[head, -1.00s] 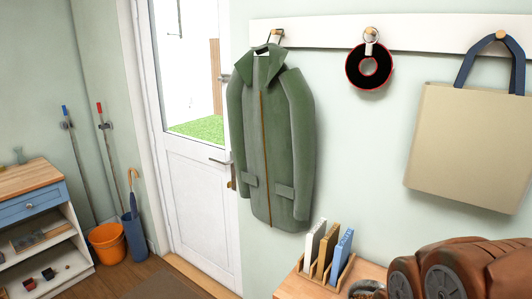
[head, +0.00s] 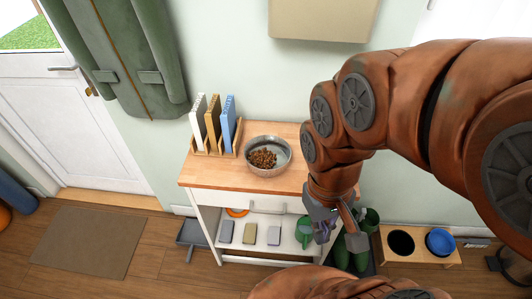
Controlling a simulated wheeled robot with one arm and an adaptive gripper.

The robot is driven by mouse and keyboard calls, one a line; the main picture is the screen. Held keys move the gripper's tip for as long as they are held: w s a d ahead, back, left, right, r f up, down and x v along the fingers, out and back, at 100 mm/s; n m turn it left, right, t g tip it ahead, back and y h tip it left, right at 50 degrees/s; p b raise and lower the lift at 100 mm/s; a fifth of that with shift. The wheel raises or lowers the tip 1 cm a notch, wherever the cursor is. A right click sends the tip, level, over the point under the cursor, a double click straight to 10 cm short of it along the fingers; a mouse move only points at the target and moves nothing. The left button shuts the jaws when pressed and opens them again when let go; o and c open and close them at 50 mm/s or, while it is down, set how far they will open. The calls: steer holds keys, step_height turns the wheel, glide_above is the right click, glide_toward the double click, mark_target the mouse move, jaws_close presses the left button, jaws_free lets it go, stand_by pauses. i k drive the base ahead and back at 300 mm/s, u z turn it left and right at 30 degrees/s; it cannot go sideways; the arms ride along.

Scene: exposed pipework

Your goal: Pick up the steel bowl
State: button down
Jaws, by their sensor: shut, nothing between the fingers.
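The steel bowl (head: 283,168) stands upright on the wooden top of a small white cabinet (head: 215,172). It holds a heap of brown pieces, like dry pet food. My gripper (head: 322,236) points down to the right of and below the bowl in the picture, in front of the cabinet's right side. It is shut and empty, apart from the bowl. My brown arm reaches in from the right and covers the right end of the cabinet top.
A wooden rack (head: 230,149) with several upright books stands left of the bowl. Small boxes and a green mug (head: 304,232) sit on the shelf below. Green boots (head: 352,250) and a feeder stand (head: 420,253) with a blue bowl are at right. A doormat (head: 88,243) lies left.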

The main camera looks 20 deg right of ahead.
mark_target(277, 145)
steer(key=z, duration=2.9)
steer(key=k, duration=1.65)
steer(key=u, duration=2.3)
